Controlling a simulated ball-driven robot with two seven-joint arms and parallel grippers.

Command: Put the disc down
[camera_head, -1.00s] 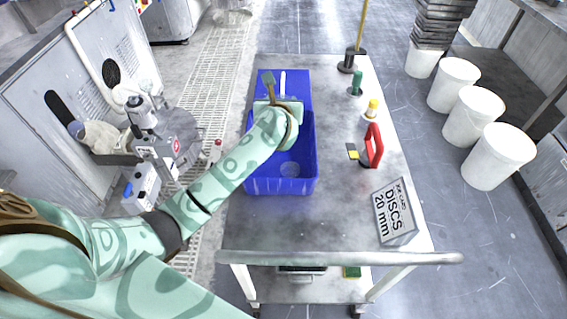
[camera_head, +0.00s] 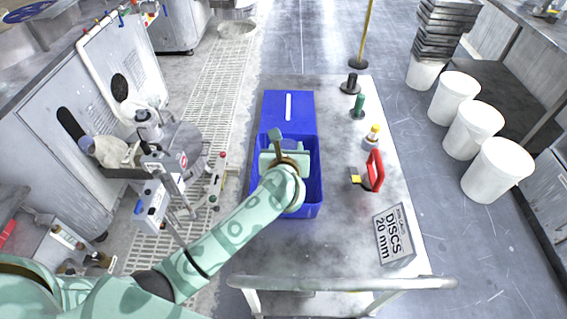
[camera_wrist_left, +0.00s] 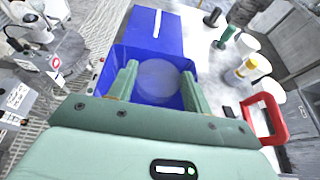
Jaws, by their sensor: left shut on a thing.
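My left gripper (camera_head: 284,157) is over the open blue bin (camera_head: 314,185), inside its outline in the head view. In the left wrist view its two green fingers (camera_wrist_left: 159,70) stand apart with a pale, see-through disc (camera_wrist_left: 158,82) between them. The gripper is shut on this disc. The bin's blue walls (camera_wrist_left: 183,64) surround the disc in that view. The gap between disc and bin floor cannot be judged. My arm hides the front left of the bin in the head view. My right gripper is not in view.
The bin's blue lid (camera_head: 270,108) with a white strip lies behind it. A red-handled tool (camera_head: 374,171), a yellow-topped bottle (camera_head: 372,138), a green piece (camera_head: 358,106) and a "DISCS 20 mm" sign (camera_head: 394,236) stand along the cart's right side. The cart top (camera_head: 335,235) is clear in front.

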